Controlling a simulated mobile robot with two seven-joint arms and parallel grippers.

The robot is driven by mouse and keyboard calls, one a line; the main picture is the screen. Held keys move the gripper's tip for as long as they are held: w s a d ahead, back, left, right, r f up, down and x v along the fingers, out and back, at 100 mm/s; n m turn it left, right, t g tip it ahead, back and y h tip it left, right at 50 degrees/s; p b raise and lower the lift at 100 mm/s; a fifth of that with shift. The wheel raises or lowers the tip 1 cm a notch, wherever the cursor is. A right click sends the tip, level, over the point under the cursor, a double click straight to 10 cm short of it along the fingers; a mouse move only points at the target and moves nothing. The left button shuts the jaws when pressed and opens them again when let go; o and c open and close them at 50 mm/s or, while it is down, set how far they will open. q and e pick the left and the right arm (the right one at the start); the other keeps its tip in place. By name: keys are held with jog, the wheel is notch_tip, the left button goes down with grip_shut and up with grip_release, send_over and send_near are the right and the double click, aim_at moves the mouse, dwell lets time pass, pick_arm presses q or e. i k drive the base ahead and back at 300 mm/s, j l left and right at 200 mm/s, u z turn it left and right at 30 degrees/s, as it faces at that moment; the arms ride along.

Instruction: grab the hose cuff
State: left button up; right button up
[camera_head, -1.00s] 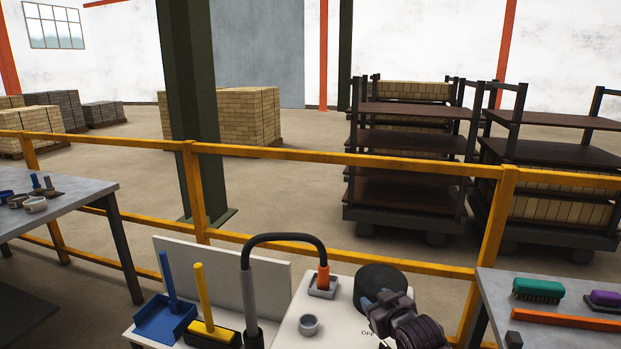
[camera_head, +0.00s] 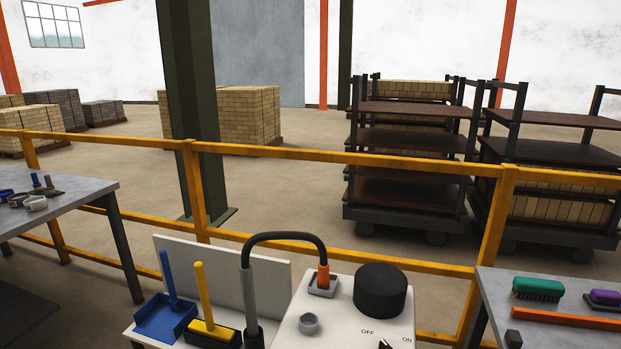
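The orange hose cuff (camera_head: 323,277) stands upright at the end of a curved black hose (camera_head: 285,237). Its lower end sits in a small grey square holder (camera_head: 323,291) on top of the white cabinet (camera_head: 350,323). The hose arches over to a grey upright pipe (camera_head: 247,285) on the left. Neither of my grippers shows in the head view, so nothing of mine is seen at the cuff.
A black cylinder (camera_head: 380,290) stands right of the cuff, and a small grey ring (camera_head: 309,324) in front. A blue dustpan (camera_head: 165,317) and yellow-handled brush (camera_head: 205,295) are left. Yellow railing (camera_head: 350,259) runs behind. A bench with brushes (camera_head: 537,290) is right.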

aim_at(323, 282)
jog(key=i+j+z, duration=0.1)
jog(key=j, duration=0.25)
jog(key=i+j, duration=0.25)
jog(key=j, duration=0.15)
jog(key=i+j+z, duration=0.15)
jog(key=j, duration=0.2)
jog(key=i+j+z, duration=0.1)
jog(key=j, duration=0.3)
jog(key=i+j+z, duration=0.1)
jog(key=i+j, duration=0.15)
jog(key=j, duration=0.15)
jog(key=i+j, duration=0.3)
jog(key=i, duration=0.15)
